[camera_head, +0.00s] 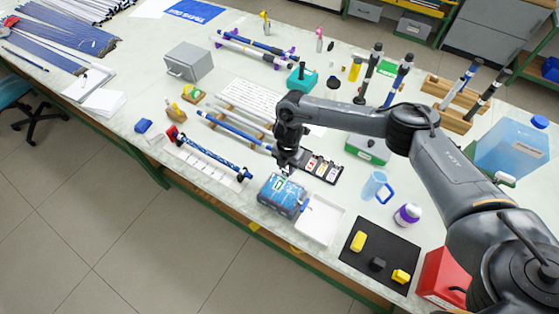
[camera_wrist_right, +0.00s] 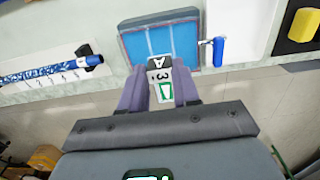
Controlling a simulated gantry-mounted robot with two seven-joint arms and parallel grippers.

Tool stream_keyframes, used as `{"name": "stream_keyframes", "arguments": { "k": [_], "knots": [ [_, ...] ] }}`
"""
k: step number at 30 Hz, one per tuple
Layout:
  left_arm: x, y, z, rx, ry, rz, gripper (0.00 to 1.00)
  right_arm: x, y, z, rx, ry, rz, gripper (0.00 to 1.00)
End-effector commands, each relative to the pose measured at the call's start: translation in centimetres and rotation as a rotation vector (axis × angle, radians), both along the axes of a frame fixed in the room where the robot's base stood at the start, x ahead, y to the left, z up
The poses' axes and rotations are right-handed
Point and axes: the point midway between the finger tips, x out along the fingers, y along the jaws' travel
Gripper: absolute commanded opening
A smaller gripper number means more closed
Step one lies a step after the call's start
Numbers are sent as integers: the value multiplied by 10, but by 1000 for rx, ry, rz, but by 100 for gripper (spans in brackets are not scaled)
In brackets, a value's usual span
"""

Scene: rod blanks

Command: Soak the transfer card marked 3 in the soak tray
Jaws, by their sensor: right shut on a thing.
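My right gripper (camera_head: 285,171) is shut on the transfer card marked 3. My left gripper is not in view.
A black card holder (camera_head: 328,174) with several cards is right of the gripper. A white tray (camera_head: 320,220) and a blue roller (camera_wrist_right: 218,50) are beside the soak tray. A blue-patterned rod (camera_head: 212,158) lies to the left. A blue mug (camera_head: 376,186) stands to the right.

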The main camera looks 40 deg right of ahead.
Motion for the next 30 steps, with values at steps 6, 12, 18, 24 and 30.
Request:
{"name": "stream_keyframes", "arguments": {
  "k": [6, 12, 18, 24, 30],
  "knots": [
    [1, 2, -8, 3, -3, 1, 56, -1, 0, -9, 0, 0, 0, 11],
    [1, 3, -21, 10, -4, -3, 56, -1, 0, -23, 0, 0, -1, 11],
    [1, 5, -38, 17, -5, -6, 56, 0, 0, -40, 0, -1, -1, 11],
    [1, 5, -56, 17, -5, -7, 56, 0, 0, -58, 0, -1, -1, 11],
    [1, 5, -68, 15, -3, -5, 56, -1, 1, -74, 1, 0, -1, 11]
  ]
}}
